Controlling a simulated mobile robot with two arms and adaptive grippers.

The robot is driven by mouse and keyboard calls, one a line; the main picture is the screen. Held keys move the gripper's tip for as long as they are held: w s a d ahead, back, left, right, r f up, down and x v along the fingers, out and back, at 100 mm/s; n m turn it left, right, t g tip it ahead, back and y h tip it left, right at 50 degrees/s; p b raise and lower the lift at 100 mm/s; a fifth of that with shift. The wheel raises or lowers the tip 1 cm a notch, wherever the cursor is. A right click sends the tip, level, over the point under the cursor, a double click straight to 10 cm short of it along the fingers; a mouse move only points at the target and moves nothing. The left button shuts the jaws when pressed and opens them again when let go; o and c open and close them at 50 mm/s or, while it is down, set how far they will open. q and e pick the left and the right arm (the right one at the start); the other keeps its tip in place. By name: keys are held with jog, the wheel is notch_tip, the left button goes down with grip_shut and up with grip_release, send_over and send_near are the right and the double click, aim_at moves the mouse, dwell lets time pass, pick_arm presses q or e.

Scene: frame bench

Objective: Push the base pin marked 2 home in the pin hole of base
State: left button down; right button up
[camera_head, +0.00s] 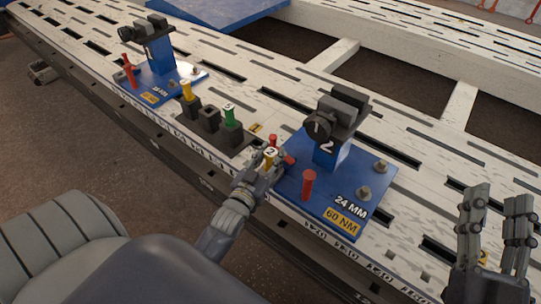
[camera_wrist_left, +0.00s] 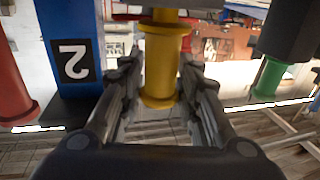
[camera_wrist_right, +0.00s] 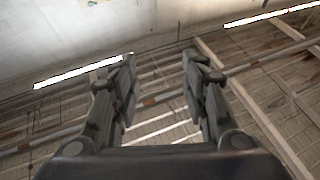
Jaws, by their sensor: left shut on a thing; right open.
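The yellow base pin marked 2 (camera_head: 269,157) is upright at the left corner of the blue base (camera_head: 330,217), whose post bears a 2. My left gripper (camera_head: 264,172) is shut on this pin. In the left wrist view the yellow pin (camera_wrist_left: 160,65) stands between the two fingers, with the post marked 2 (camera_wrist_left: 75,60) to its left. The pin hole is hidden by the gripper and pin, so I cannot tell how deep the pin sits. My right gripper (camera_head: 497,200) is open and empty at the right, and its wrist view shows nothing between the fingers.
A red pin (camera_head: 308,185) stands on the base's front part, and a red part (camera_head: 286,160) lies close beside the held pin. Black holders with a yellow pin (camera_head: 187,92) and a green pin (camera_head: 230,116) stand left. A second blue base (camera_head: 158,88) is farther left.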

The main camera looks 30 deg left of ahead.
pick_arm(q)
jog(key=shift+f+b, duration=0.3)
jog(key=shift+f, duration=0.1)
jog(key=c, duration=1.1)
grip_release()
pick_arm(e)
jog(key=shift+s+r+t, duration=0.35)
jog(key=shift+r+t, duration=0.1)
jog(key=shift+r, duration=0.2)
jog(key=shift+s+r+t, duration=0.3)
jog(key=shift+r+t, duration=0.15)
jog(key=shift+r, duration=0.15)
pick_arm(q)
jog(key=shift+s+f, duration=0.1)
pick_arm(e)
jog(key=shift+r, duration=0.1)
pick_arm(q)
jog(key=s+d, duration=0.1)
jog(key=s, duration=1)
jog(key=shift+s+d, duration=0.3)
jog(key=shift+d, duration=0.1)
